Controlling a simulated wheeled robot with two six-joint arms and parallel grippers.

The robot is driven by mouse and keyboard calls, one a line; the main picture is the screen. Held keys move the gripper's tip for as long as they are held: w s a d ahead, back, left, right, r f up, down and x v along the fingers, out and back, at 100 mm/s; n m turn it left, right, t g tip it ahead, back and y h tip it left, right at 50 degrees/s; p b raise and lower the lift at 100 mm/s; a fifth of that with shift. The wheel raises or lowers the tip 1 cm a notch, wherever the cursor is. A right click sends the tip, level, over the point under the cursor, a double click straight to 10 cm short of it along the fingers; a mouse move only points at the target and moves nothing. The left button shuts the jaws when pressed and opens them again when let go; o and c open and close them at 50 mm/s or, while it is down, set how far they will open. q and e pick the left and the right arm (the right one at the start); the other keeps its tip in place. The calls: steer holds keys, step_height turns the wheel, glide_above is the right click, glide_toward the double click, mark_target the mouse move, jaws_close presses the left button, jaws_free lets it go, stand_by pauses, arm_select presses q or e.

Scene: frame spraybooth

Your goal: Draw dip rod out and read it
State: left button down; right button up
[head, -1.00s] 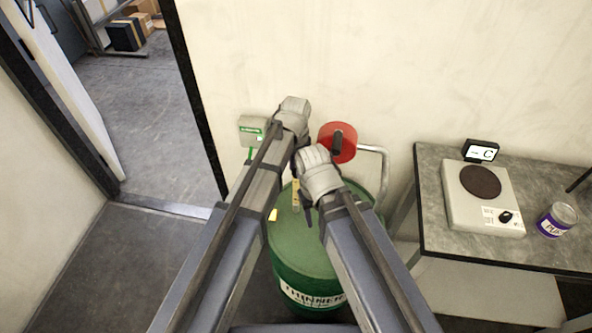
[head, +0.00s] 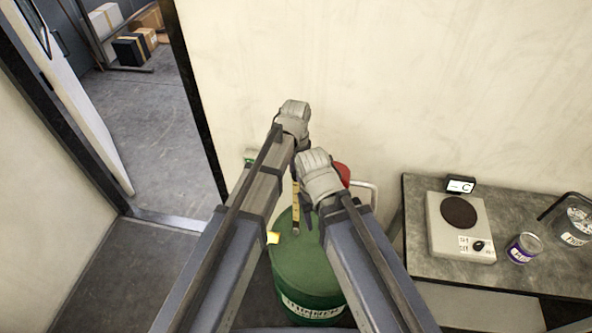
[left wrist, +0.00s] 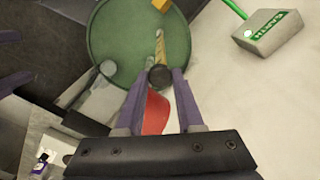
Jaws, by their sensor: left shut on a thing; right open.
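The dip rod (head: 296,208), a thin yellow strip with a darker lower part, stands upright over the top of the green thinner drum (head: 306,268). My left gripper (head: 297,168) is above the drum, mostly hidden by its own arm. In the left wrist view it is shut on the rod's dark round top (left wrist: 160,77), with the yellow rod (left wrist: 159,45) running down to the drum lid (left wrist: 115,35). Any reading on the rod is too small to make out. My right gripper (head: 308,208) is open and empty, just right of the rod.
An earthing box (left wrist: 268,32) is by the wall. A bench (head: 420,220) with a hotplate (head: 446,236) and tin (head: 522,250) stands right. The doorway is left.

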arm_select(q)
steer(key=c, duration=0.5)
jaws_free()
step_height(320, 180, up, 8)
steer(key=p, duration=0.8)
steer(key=shift+f, duration=0.1)
